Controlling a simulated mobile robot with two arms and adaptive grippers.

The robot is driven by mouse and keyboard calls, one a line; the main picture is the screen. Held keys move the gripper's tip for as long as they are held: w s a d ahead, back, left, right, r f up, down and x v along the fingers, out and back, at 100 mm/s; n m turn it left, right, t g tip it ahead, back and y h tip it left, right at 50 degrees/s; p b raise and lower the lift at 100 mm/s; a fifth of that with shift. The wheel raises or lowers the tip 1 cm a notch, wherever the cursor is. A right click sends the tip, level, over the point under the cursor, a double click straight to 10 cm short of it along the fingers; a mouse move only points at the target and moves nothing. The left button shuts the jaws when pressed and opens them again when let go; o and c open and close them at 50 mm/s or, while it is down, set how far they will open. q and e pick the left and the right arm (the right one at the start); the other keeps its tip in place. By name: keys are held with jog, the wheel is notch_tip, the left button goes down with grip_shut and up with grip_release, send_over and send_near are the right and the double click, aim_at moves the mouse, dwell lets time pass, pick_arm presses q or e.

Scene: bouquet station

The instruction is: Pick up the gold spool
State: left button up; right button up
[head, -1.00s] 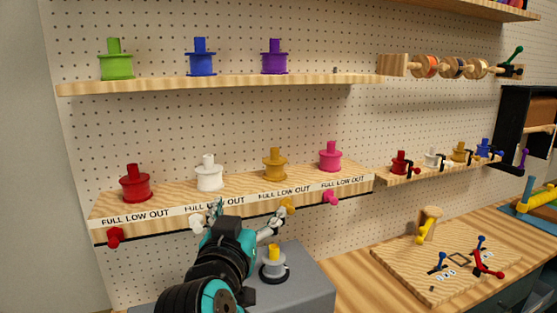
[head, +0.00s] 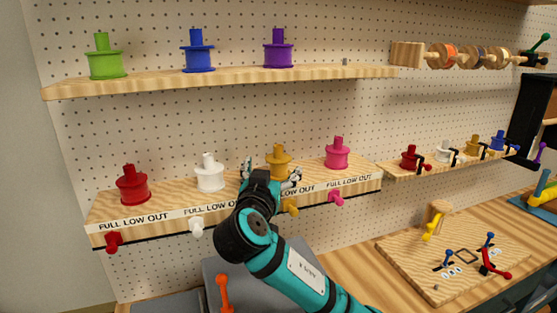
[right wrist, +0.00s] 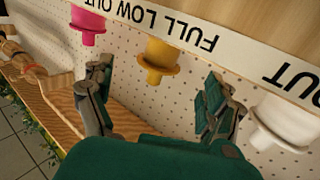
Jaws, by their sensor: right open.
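The gold spool (head: 278,160) stands upright on the lower shelf, between the white spool (head: 209,174) and the pink spool (head: 337,154). My right gripper (head: 270,174) is open and empty in front of the gold spool, at shelf height, and covers its lower part in the head view. In the right wrist view, which is upside down, the gold spool (right wrist: 162,58) shows beyond and between the spread fingers of the right gripper (right wrist: 153,88). I cannot see any contact. My left gripper is not in view.
A labelled strip (head: 233,208) runs along the shelf front, with coloured knobs below it, including a gold knob (head: 291,206). A red spool (head: 133,186) stands at the shelf's left end. A wooden board (head: 408,255) lies on the counter at right.

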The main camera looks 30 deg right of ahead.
aim_at(277, 159)
jog(key=shift+w+d+r+p, duration=0.4)
jog(key=shift+w+d+p, duration=0.15)
jog(key=shift+p, duration=0.25)
jog(key=p+x, duration=0.2)
jog(key=x, duration=0.1)
jog(key=shift+d+f, duration=0.1)
jog(key=shift+d, duration=0.1)
jog(key=shift+w+d+f, duration=0.1)
jog(key=shift+w+d, duration=0.05)
jog(key=shift+w, duration=0.05)
jog(key=shift+c, duration=0.7)
jog(key=c, duration=1.1)
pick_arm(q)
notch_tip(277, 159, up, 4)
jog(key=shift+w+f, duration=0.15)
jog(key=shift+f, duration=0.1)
pick_arm(e)
jog(key=shift+c, duration=0.3)
